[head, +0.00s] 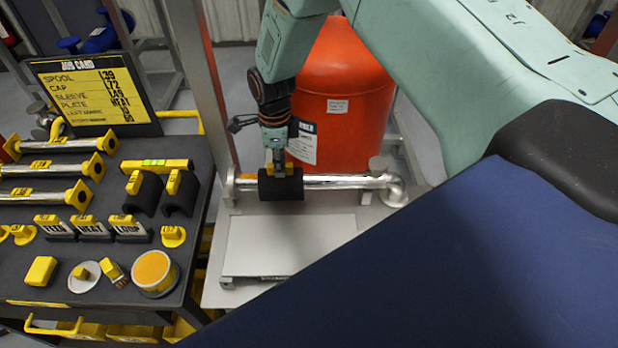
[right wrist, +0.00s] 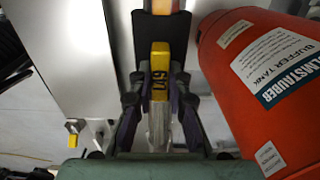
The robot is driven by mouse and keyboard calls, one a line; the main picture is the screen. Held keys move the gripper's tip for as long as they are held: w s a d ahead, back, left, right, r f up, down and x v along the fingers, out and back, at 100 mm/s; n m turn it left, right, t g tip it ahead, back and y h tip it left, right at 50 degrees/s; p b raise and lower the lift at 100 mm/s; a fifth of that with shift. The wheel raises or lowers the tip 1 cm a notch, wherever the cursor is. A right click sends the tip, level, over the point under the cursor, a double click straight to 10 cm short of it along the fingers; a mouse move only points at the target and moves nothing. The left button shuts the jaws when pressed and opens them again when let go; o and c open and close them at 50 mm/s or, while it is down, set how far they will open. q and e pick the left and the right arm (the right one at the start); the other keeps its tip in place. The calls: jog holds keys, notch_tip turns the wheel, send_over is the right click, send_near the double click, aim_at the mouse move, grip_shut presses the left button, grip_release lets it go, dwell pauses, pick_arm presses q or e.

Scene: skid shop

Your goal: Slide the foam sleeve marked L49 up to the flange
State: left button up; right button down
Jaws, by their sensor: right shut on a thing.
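The black foam sleeve (head: 281,188) sits around the shiny pipe (head: 335,182) on the grey bench, toward the pipe's left end. A short bare stretch of pipe separates it from the left end flange (head: 231,184); a longer bare stretch runs right to the elbow. My right gripper (head: 279,163) points down from above, shut on the sleeve's yellow tab. In the right wrist view, my right gripper (right wrist: 158,98) has its fingers either side of the yellow tab (right wrist: 160,65), whose dark marking looks like L49 turned around. The black sleeve (right wrist: 160,35) shows beyond it. My left gripper is not in view.
An orange buffer tank (head: 340,100) stands close behind the pipe. A pale plate (head: 285,245) lies in front. At left, a dark cart (head: 105,235) carries spools, two more black sleeves (head: 162,194), caps and labelled blocks.

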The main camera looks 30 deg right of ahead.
aim_at(259, 173)
jog(key=shift+a+f, duration=0.1)
jog(key=shift+a, duration=0.05)
jog(key=shift+w+a+b, duration=0.2)
jog(key=shift+w+a, duration=0.25)
jog(key=shift+a, duration=0.25)
jog(key=shift+w+a+b, duration=0.2)
jog(key=shift+w+a, duration=0.2)
jog(key=shift+a, duration=0.25)
jog(key=shift+w+a+b, duration=0.35)
jog(key=shift+w+a, duration=0.15)
jog(key=shift+a, duration=0.3)
dwell(0.4)
jog(key=c, duration=1.4)
grip_release()
jog(key=shift+w, duration=0.1)
jog(key=shift+o, duration=0.2)
notch_tip(259, 173, up, 7)
jog(key=p, duration=0.5)
